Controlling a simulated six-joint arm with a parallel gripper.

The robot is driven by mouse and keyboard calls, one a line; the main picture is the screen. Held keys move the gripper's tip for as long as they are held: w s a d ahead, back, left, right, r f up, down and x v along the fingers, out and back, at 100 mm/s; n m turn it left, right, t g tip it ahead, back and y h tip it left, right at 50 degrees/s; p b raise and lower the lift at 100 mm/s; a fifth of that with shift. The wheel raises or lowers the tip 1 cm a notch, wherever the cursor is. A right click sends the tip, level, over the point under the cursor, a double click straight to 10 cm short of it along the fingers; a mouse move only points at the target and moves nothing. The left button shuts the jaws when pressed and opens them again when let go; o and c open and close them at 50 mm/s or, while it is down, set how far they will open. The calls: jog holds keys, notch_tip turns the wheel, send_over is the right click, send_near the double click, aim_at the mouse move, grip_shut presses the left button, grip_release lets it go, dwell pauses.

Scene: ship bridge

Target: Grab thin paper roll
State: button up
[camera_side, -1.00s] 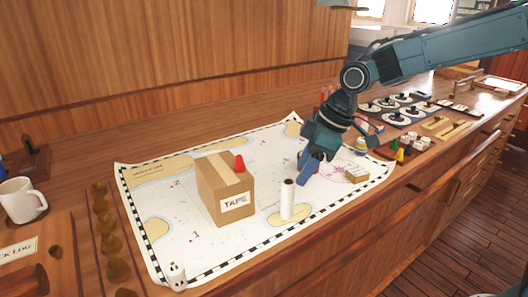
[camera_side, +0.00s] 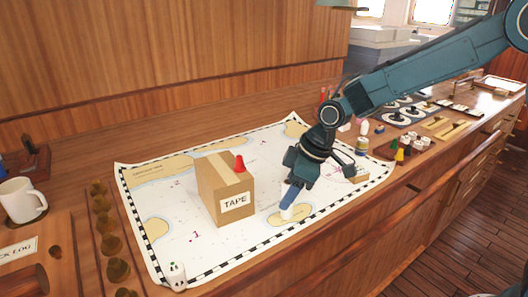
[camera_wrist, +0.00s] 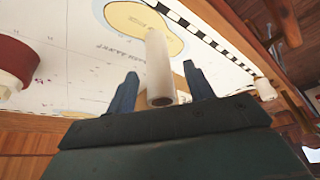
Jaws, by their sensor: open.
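The thin paper roll (camera_side: 286,213) is white and stands upright on the chart; in the side view its upper part is hidden behind my gripper (camera_side: 290,195). In the wrist view the roll (camera_wrist: 159,68) shows as a pale tube with a dark hollow end, between the two blue fingers of my gripper (camera_wrist: 160,85). The fingers are open, with a visible gap on each side of the roll.
A mug (camera_side: 20,199) stands far left. Small pieces fill the right side.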

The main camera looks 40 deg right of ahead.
jog(key=shift+x, duration=1.2)
jog(key=c, duration=1.1)
jog(key=shift+r, duration=0.15)
notch_tip(320, 180, up, 20)
jog(key=shift+f, duration=0.1)
